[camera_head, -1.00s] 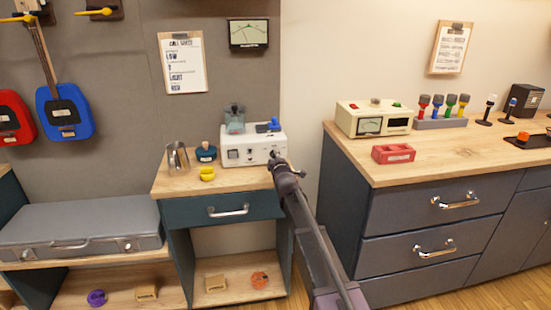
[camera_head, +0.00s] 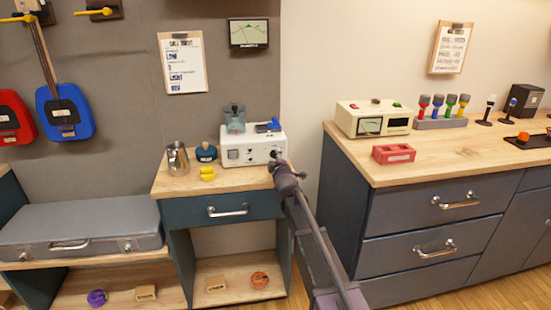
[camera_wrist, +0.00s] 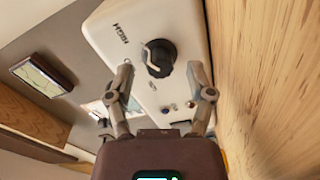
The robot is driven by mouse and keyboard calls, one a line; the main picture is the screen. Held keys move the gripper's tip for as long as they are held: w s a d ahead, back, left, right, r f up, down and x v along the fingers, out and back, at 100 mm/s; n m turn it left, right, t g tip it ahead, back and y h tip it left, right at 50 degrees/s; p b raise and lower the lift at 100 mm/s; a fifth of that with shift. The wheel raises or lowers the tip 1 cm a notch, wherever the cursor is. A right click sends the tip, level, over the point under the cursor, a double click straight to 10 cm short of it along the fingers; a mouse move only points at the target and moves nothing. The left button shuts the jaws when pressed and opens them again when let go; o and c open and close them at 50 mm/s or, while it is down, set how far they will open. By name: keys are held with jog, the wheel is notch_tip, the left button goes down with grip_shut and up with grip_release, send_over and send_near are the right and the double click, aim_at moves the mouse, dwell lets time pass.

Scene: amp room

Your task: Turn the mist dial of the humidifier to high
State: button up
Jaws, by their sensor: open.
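The humidifier (camera_head: 250,149) is a white box with a clear bluish tank on top, standing on the small teal cabinet. In the wrist view its white front panel (camera_wrist: 190,25) shows tilted, with a black round mist dial (camera_wrist: 158,58). The dial has a pale pointer mark, and a label reading "HIGH" (camera_wrist: 121,32) is printed beside it. My gripper (camera_wrist: 166,82) is open and empty, its two fingertips apart near the dial. I cannot tell whether they touch the panel. In the head view my gripper (camera_head: 278,160) is at the humidifier's right front and hides part of that corner.
A metal pitcher (camera_head: 178,158), a dark teal jar (camera_head: 206,153) and a yellow object (camera_head: 207,174) stand left of the humidifier on the wooden top. To the right, a larger counter (camera_head: 450,155) holds a cream device (camera_head: 372,117) and a red block (camera_head: 393,153).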

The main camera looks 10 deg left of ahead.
jog(key=v, duration=0.6)
jog(key=shift+s, duration=0.25)
